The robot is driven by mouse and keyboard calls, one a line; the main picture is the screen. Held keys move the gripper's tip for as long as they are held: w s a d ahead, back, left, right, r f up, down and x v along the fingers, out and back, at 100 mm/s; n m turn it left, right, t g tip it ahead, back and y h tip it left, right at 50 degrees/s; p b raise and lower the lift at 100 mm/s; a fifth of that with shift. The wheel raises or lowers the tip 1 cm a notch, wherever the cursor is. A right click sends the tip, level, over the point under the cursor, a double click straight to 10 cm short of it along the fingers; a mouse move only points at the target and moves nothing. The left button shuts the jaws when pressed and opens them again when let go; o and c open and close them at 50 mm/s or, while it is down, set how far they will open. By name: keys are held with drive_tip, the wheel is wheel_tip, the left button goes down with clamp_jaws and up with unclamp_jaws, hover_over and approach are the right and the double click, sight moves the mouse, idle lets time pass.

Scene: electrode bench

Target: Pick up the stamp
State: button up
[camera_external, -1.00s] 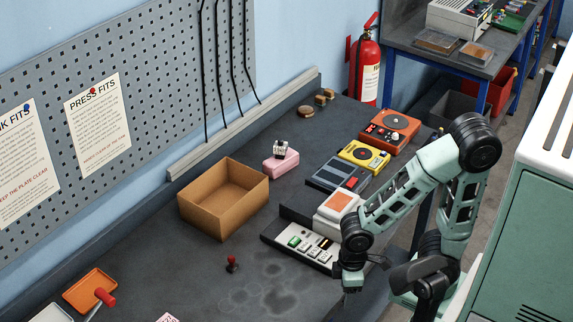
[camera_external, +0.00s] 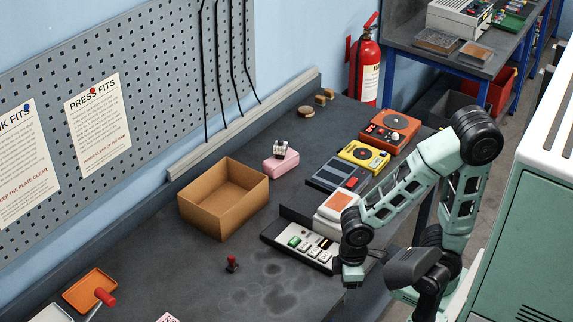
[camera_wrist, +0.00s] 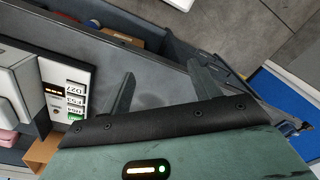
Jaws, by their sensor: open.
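The stamp (camera_external: 232,264), a small dark piece with a red knob on top, stands upright on the bare dark bench in the external view, in front of the cardboard box. I cannot pick it out in the wrist view. My gripper (camera_external: 348,285) hangs at the bench's front edge, well to the right of the stamp and apart from it. In the wrist view my gripper (camera_wrist: 163,87) shows two dark fingers spread apart with nothing between them.
An open cardboard box (camera_external: 213,229) stands behind the stamp. A key panel (camera_external: 302,247) and a white device with an orange top (camera_external: 336,210) sit close beside my gripper. A red-handled tool (camera_external: 104,297) and an orange tray (camera_external: 91,283) lie front left. Bench around the stamp is clear.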

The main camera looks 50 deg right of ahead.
drive_tip(key=c, duration=0.3)
wheel_tip(320, 180, up, 7)
drive_tip(key=n+p, duration=0.5)
drive_tip(key=n, duration=0.6)
hover_over(231, 257)
drive_tip(key=shift+h, duration=0.3)
drive_tip(key=f+p, duration=0.1)
drive_tip(key=f, duration=0.5)
drive_tip(key=f+p, duration=0.1)
drive_tip(key=f, duration=0.5)
drive_tip(key=shift+s+a, duration=0.2)
drive_tip(key=shift+w+d+f+p, duration=0.1)
drive_tip(key=shift+f+p, duration=0.5)
drive_tip(key=shift+f, duration=0.75)
drive_tip(key=shift+w+d+f+p, duration=0.1)
drive_tip(key=shift+f+p, duration=0.5)
drive_tip(key=shift+f, duration=0.7)
clamp_jaws()
